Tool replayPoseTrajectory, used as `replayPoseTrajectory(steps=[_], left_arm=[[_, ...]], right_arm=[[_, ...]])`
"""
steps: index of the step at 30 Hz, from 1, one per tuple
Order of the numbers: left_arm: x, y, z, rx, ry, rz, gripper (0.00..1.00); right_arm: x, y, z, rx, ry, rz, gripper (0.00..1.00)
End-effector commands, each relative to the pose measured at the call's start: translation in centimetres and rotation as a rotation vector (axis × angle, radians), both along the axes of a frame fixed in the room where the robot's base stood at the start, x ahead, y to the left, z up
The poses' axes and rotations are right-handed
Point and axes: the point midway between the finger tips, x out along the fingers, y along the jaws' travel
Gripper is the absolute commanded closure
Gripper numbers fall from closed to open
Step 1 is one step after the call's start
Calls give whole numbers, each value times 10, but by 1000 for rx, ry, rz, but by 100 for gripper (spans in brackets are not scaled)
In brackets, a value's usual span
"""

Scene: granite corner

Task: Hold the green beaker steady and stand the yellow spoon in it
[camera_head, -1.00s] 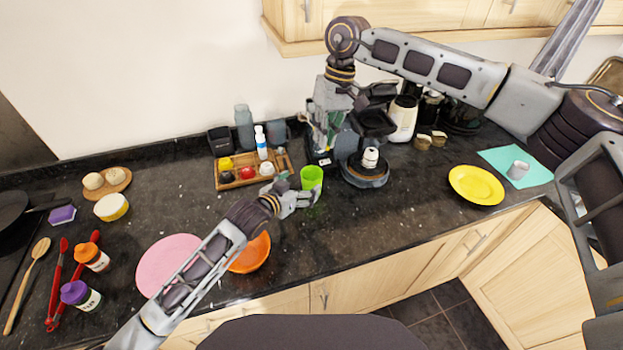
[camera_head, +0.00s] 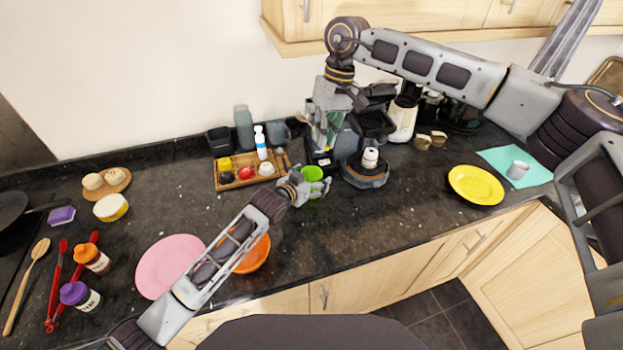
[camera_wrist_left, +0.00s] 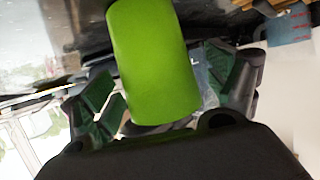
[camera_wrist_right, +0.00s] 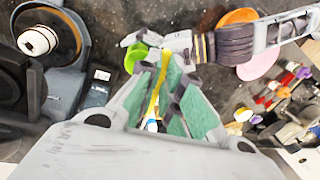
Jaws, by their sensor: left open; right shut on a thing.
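The green beaker (camera_head: 312,173) stands on the dark counter in front of the coffee machine. My left gripper (camera_head: 303,188) is open beside it, and in the left wrist view the beaker (camera_wrist_left: 152,65) shows between the spread fingers (camera_wrist_left: 165,95). The gripper hides part of the beaker in the head view. My right gripper (camera_head: 331,140) points down above and behind the beaker. In the right wrist view it is shut on the yellow spoon (camera_wrist_right: 156,88), with the beaker (camera_wrist_right: 135,57) just left of the spoon. I cannot see the spoon inside the beaker.
A wooden tray (camera_head: 232,185) with small items lies left of the beaker. The coffee machine (camera_head: 365,178) stands close on the right. An orange bowl (camera_head: 257,256) and a pink plate (camera_head: 160,262) lie nearer the front.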

Motion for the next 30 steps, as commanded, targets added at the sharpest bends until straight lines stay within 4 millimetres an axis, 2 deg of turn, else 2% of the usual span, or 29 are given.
replayPoseTrajectory(steps=[9,21,30], left_arm=[[1,-1,0,0,0,0,12],[0,-1,0,0,0,0,62],[0,-1,0,0,0,0,62]], right_arm=[[0,0,0,0,0,0,100],[0,0,0,0,0,0,100],[0,0,-6,0,0,0,100]])
